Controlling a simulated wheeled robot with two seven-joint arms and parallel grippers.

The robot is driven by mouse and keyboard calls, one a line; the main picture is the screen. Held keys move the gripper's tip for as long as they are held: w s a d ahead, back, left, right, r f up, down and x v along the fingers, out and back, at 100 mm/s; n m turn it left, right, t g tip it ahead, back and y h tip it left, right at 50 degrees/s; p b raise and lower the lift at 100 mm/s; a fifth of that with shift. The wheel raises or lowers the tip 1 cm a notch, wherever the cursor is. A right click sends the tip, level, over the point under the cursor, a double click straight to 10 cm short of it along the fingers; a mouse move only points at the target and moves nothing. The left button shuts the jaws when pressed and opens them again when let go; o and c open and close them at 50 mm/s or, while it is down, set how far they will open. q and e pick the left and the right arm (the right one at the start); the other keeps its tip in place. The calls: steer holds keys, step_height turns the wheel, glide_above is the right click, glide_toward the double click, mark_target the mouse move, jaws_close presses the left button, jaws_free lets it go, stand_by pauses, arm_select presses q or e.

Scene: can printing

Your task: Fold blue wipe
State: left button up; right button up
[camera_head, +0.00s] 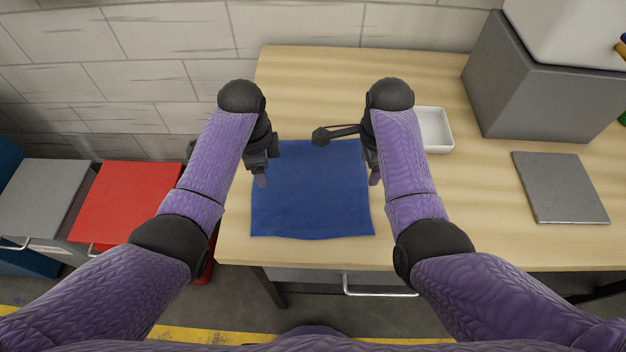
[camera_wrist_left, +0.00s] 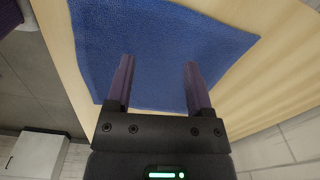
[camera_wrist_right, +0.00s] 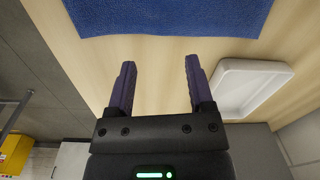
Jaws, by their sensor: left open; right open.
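The blue wipe (camera_head: 311,196) lies flat and spread out on the wooden table. My left gripper (camera_head: 262,180) is open over the wipe's left edge; in the left wrist view the wipe (camera_wrist_left: 155,45) spreads beyond and between its fingers (camera_wrist_left: 158,85). My right gripper (camera_head: 374,180) is open near the wipe's right edge; in the right wrist view its fingers (camera_wrist_right: 158,85) are over bare wood and the wipe (camera_wrist_right: 170,15) lies beyond them. Neither gripper holds anything. My arms hide parts of the wipe's side edges.
A black tool-like object (camera_head: 338,132) shows at the wipe's far edge, next to my right wrist. A white tray (camera_head: 437,130) stands right of it, also in the right wrist view (camera_wrist_right: 250,88). A grey slab (camera_head: 559,187) and grey box (camera_head: 535,85) are at the right of the table (camera_head: 480,200).

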mark_target(359, 184)
arm_select(q)
steer(key=shift+m, duration=0.6)
steer(key=f, duration=0.1)
steer(key=w+f, duration=0.1)
steer(key=f, duration=0.3)
steer(key=shift+w+f, duration=0.15)
steer(key=shift+w, duration=0.25)
arm_select(e)
steer(key=shift+m, duration=0.7)
steer(key=f, duration=0.1)
steer(key=w+f, duration=0.1)
steer(key=f, duration=0.1)
steer(key=a+f, duration=0.1)
steer(key=f, duration=0.1)
steer(key=shift+w+f, duration=0.1)
steer(key=shift+w, duration=0.25)
arm_select(q)
steer(key=shift+s+f, duration=0.1)
steer(key=shift+f, duration=0.35)
arm_select(e)
steer(key=shift+s+f, duration=0.1)
steer(key=shift+f, duration=0.35)
arm_select(q)
steer(key=shift+f, duration=0.15)
arm_select(e)
steer(key=shift+f, duration=0.2)
